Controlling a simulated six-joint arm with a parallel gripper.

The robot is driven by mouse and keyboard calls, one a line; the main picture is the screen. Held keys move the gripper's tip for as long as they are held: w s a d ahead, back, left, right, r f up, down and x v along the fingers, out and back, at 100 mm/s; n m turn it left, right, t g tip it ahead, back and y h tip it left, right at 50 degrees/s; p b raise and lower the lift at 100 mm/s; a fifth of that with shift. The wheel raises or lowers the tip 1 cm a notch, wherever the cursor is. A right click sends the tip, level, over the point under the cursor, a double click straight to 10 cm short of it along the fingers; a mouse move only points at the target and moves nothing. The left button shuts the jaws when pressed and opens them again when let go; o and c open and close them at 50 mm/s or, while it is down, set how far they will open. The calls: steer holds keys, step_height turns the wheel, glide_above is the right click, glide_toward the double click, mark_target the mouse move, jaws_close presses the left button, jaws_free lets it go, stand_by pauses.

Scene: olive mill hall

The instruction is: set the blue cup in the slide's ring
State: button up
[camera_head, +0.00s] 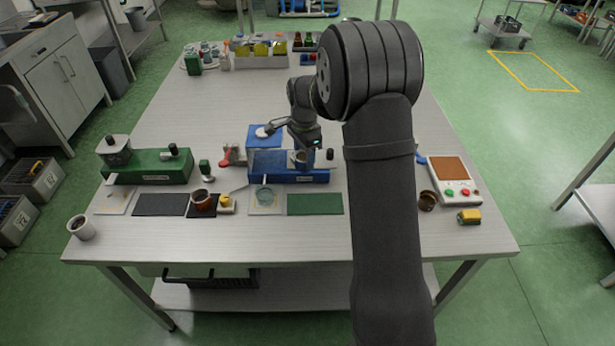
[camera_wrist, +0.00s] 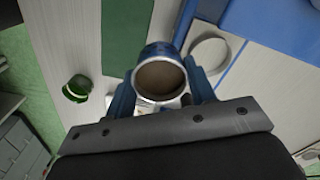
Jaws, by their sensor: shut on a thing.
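The blue cup (camera_wrist: 160,76) is between the two blue fingers of my gripper (camera_wrist: 161,93) in the wrist view, which is shut on it. I look down into its round mouth, and its inside looks brown. A pale ring (camera_wrist: 208,53) lies beside the cup on a light plate bordered by blue; the cup is apart from it in this picture. In the head view my gripper (camera_head: 302,151) is over the front right part of the blue machine (camera_head: 265,174). The ring is hard to make out there, and the cup's height above the plate cannot be told.
A green machine (camera_head: 150,168) stands to the left. A green mat (camera_head: 315,204) and a clear plate with a round disc (camera_head: 264,199) lie in front. A brown cup (camera_head: 428,200) and a control box (camera_head: 453,181) stand to the right.

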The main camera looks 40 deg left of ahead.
steer(key=shift+w+a+f, duration=0.1)
steer(key=shift+w+a, duration=0.65)
steer(key=shift+a, duration=0.25)
steer(key=shift+w+a+r, duration=0.1)
steer(key=shift+w+a, duration=0.7)
steer(key=shift+a, duration=0.2)
steer(key=shift+w+a+f, duration=0.1)
steer(key=shift+w+a, duration=0.65)
steer(key=shift+a, duration=0.25)
steer(key=shift+f, duration=0.6)
steer(key=shift+f, duration=0.55)
steer(key=shift+f, duration=0.1)
steer(key=shift+f, duration=0.35)
steer(key=o, duration=0.9)
